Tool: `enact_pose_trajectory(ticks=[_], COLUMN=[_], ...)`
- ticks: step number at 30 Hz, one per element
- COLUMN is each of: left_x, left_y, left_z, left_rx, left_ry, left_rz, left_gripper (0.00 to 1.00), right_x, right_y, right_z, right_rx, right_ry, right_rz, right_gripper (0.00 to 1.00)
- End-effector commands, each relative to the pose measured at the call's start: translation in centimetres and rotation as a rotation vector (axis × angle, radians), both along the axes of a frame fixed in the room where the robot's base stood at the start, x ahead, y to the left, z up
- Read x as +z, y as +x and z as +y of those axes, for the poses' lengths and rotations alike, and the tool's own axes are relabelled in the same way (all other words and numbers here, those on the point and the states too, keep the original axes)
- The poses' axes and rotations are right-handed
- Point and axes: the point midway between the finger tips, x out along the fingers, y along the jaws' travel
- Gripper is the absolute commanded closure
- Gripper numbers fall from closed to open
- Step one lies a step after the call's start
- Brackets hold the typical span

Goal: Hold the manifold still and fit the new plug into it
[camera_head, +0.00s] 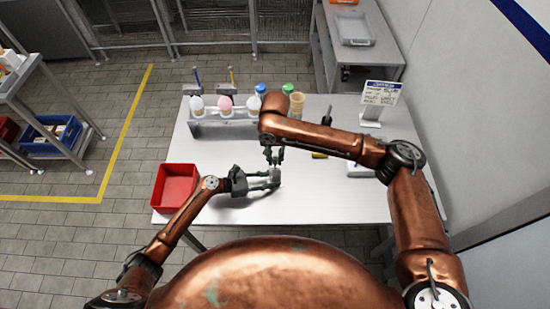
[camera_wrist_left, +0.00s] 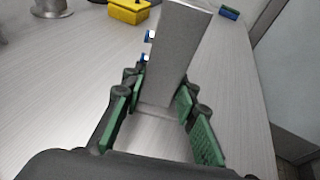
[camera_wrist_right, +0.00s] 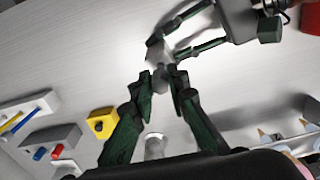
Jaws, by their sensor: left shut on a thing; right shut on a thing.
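The manifold, a small grey metal piece (camera_wrist_right: 155,50), is between the fingertips of my left gripper (camera_head: 274,177), low over the table's middle. In the left wrist view my left gripper (camera_wrist_left: 160,100) has its green pads on either side of a grey block (camera_wrist_left: 172,50); blue bits show at the block's left edge. My right gripper (camera_head: 274,155) comes down from above beside it. In the right wrist view my right gripper (camera_wrist_right: 163,80) is shut, its tips touching or almost touching the manifold. The plug is mostly hidden between those tips; I cannot tell if it is seated.
A red bin (camera_head: 175,187) stands at the table's left. A rack with cones (camera_head: 225,113) stands at the back. A yellow box (camera_wrist_right: 102,122) and a grey block with blue and red pieces (camera_wrist_right: 50,143) lie to the right. A sign (camera_head: 378,97) stands back right.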

Motion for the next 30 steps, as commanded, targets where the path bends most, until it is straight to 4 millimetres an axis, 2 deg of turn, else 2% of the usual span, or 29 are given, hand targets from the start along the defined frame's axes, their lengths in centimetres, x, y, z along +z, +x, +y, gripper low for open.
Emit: enact_pose_trajectory(ticks=[30], left_x=[0.0], left_y=[0.0], left_z=[0.0], left_rx=[0.0], left_ry=[0.0], left_rz=[0.0], left_gripper=[0.96], right_x=[-2.1], right_y=[0.0], right_z=[0.0], right_rx=[-0.001], right_ry=[-0.001], right_rz=[0.0], right_gripper=[1.0])
